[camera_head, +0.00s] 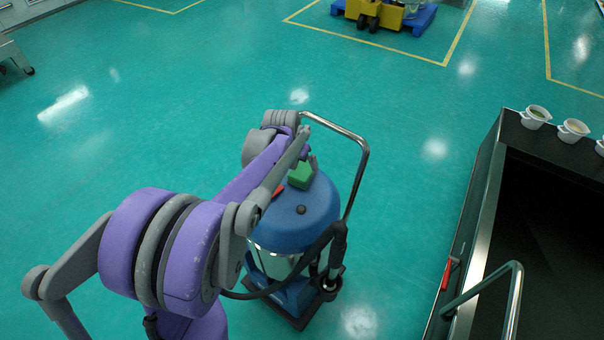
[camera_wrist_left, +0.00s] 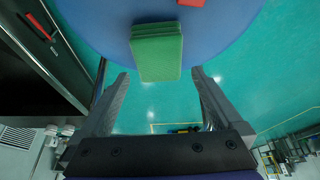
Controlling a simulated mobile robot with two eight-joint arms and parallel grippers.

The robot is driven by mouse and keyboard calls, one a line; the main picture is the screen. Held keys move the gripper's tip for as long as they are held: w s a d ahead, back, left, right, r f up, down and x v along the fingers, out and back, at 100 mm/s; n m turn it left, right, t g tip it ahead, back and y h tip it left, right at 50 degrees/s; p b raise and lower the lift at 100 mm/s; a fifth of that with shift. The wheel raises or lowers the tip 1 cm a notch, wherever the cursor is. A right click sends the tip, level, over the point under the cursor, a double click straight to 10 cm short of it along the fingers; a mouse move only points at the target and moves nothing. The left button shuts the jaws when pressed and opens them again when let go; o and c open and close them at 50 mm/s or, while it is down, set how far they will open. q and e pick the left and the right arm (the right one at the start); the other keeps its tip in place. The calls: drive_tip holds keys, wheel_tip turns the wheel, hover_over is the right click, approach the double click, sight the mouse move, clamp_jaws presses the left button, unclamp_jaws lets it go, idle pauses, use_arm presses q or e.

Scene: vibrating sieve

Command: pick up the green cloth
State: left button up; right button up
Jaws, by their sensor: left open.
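The green cloth (camera_head: 301,176) lies as a small folded block on the round blue lid (camera_head: 309,220) of a vacuum-like machine. In the left wrist view the cloth (camera_wrist_left: 157,54) shows at the top middle, on the blue lid (camera_wrist_left: 225,32). My left gripper (camera_head: 311,160) is at the cloth's far side in the head view, partly hidden by its own arm. In the left wrist view its open fingers (camera_wrist_left: 160,76) stand to either side of the cloth's near end, with a gap on both sides. I cannot tell whether they are level with it. My right gripper is not in view.
A red object (camera_head: 277,191) lies on the lid beside the cloth. A chrome handle (camera_head: 364,165) arches up behind the lid, and a black hose (camera_head: 318,247) runs in front. A dark bench (camera_head: 548,143) with white cups (camera_head: 535,117) stands right.

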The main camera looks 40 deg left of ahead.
sight(302, 169)
use_arm(q)
drive_tip(key=x, duration=0.4)
drive_tip(key=shift+s+d+f, duration=0.1)
drive_tip(key=shift+s+f, duration=0.1)
drive_tip(key=shift+f, duration=0.25)
drive_tip(key=c, duration=1.2)
wheel_tip(302, 169, up, 10)
drive_tip(key=shift+r+p, duration=0.1)
drive_tip(key=shift+p, duration=0.25)
